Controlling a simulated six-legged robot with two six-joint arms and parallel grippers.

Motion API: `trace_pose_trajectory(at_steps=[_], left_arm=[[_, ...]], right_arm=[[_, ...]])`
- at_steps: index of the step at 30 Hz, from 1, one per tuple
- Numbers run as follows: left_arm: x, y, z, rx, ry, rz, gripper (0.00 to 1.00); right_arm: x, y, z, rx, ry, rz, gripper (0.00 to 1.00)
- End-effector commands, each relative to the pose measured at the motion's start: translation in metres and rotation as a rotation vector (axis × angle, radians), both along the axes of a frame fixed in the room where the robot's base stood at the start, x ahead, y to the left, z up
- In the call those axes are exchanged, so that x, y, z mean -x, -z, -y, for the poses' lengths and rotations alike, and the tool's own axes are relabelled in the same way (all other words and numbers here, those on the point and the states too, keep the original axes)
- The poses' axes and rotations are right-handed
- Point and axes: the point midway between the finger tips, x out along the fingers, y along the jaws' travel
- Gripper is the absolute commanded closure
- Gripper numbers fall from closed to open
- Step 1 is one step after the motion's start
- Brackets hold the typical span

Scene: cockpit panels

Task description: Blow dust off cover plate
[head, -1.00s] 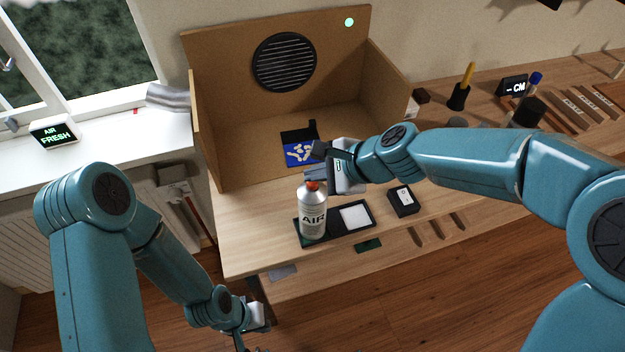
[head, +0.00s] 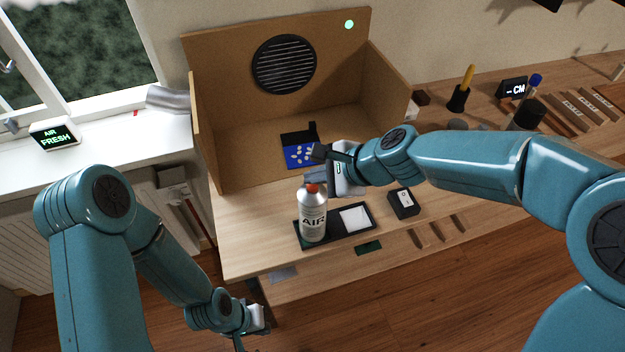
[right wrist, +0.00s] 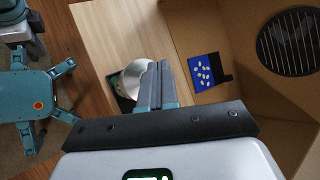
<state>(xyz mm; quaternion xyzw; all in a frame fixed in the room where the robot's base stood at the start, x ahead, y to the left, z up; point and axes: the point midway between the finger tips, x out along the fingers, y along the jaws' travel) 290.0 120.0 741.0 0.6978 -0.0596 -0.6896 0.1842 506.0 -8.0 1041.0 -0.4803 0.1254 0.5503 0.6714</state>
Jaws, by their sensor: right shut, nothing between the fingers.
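The blue plate (head: 291,163) with several pale spots lies on the booth floor against a black piece; it also shows in the right wrist view (right wrist: 213,63). The spray can (head: 313,222) marked AIR, silver with a red top, stands upright on the left of a black tray (head: 336,232); the right wrist view shows it (right wrist: 130,82) partly behind my fingers. My right gripper (head: 308,176) is shut and empty, just above the can's top; I cannot tell whether it touches. My left gripper (head: 239,343) hangs low beyond the bench's front edge, its fingers unclear.
An open-fronted brown booth (head: 232,161) with a round vent (head: 284,63) and a lit green lamp (head: 349,25) surrounds the plate. A white pad (head: 354,218) and a black box (head: 404,203) are right of the can. A sign (head: 55,133) reads AIR FRESH.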

Motion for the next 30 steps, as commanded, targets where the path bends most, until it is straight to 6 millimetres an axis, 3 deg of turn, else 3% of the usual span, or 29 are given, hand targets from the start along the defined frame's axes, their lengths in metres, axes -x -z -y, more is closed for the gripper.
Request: trace_pose_trajectory(at_steps=[5, 17, 30], left_arm=[[0.0, -0.013, 0.0, 0.0, 0.0, 0.0, 1.0], [0.0, -0.014, 0.0, 0.0, 0.0, 0.0, 1.0], [0.0, -0.055, 0.0, 0.0, 0.0, 0.0, 1.0]], right_arm=[[0.0, -0.013, 0.0, 0.0, 0.0, 0.0, 1.0], [0.0, -0.015, 0.0, 0.0, 0.0, 0.0, 1.0], [0.0, -0.058, 0.0, 0.0, 0.001, 0.001, 1.0]])
